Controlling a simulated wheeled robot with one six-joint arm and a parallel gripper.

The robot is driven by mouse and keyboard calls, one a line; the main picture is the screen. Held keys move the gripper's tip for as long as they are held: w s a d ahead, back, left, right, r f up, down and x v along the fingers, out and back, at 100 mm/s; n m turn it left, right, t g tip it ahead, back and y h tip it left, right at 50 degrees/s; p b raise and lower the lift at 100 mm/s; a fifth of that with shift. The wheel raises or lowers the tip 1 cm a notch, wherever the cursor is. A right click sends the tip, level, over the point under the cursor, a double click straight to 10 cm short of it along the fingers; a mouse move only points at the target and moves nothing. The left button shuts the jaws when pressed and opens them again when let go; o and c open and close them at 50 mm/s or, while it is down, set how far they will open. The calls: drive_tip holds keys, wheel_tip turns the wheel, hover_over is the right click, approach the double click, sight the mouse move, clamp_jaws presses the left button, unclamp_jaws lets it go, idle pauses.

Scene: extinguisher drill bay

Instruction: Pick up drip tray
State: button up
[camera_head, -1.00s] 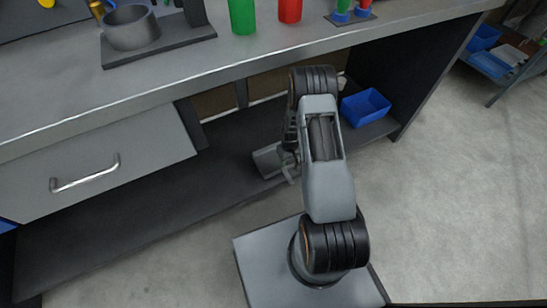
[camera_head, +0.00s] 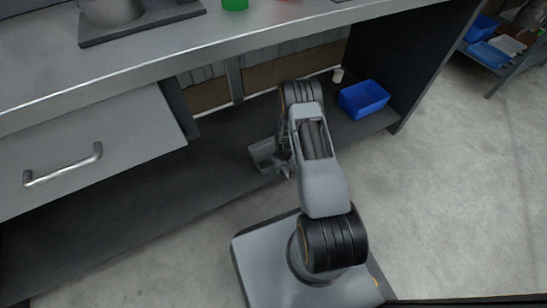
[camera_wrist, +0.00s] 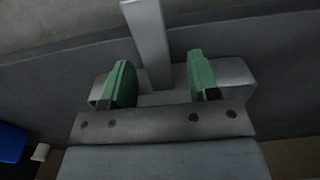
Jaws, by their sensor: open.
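The drip tray, a shallow grey tray (camera_head: 262,152), lies on the dark lower shelf under the bench, partly hidden by my arm. In the wrist view, a grey body (camera_wrist: 236,77) that looks like the tray spans behind the fingers, with a flat grey bar (camera_wrist: 147,35) running away from it between them. My gripper (camera_wrist: 161,82) is open, its two green-padded fingers standing apart on either side of the bar's near end. In the head view my gripper (camera_head: 284,166) is at the tray's right side, mostly covered by the arm. I cannot tell whether it touches the tray.
A blue bin (camera_head: 364,99) and a small white cup (camera_head: 338,75) stand on the shelf to the right. The bench top (camera_head: 230,40) overhangs the shelf. A drawer with a handle (camera_head: 63,166) is at the left. The shelf left of the tray is clear.

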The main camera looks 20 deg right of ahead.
drive_tip(key=shift+f, duration=0.8)
drive_tip(key=shift+r, duration=0.1)
clamp_jaws()
